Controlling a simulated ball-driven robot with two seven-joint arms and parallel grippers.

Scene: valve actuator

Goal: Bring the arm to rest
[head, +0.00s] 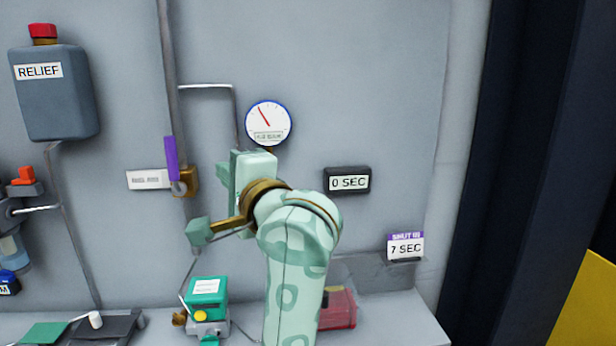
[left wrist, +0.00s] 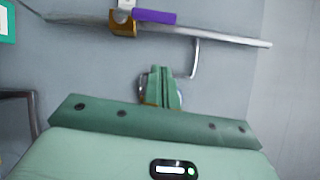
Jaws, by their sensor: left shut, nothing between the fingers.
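My left arm (head: 295,250) rises from the bottom of the head view in front of the wall. My left gripper (head: 223,172) is near the wall, below and left of the round gauge (head: 268,122) and right of the purple valve handle (head: 171,158). In the left wrist view its fingers (left wrist: 161,88) are together and empty, partly covering the gauge behind them. The purple handle (left wrist: 154,16) is apart from the fingers there, by the brass valve body (left wrist: 123,24). My right gripper is not in view.
A grey RELIEF tank (head: 55,95) hangs at the left. A "0 SEC" display (head: 348,181) and a "7 SEC" sign (head: 405,247) are right of my arm. A green-and-white device (head: 207,300) and a red box (head: 340,308) stand low down. The upper right wall is clear.

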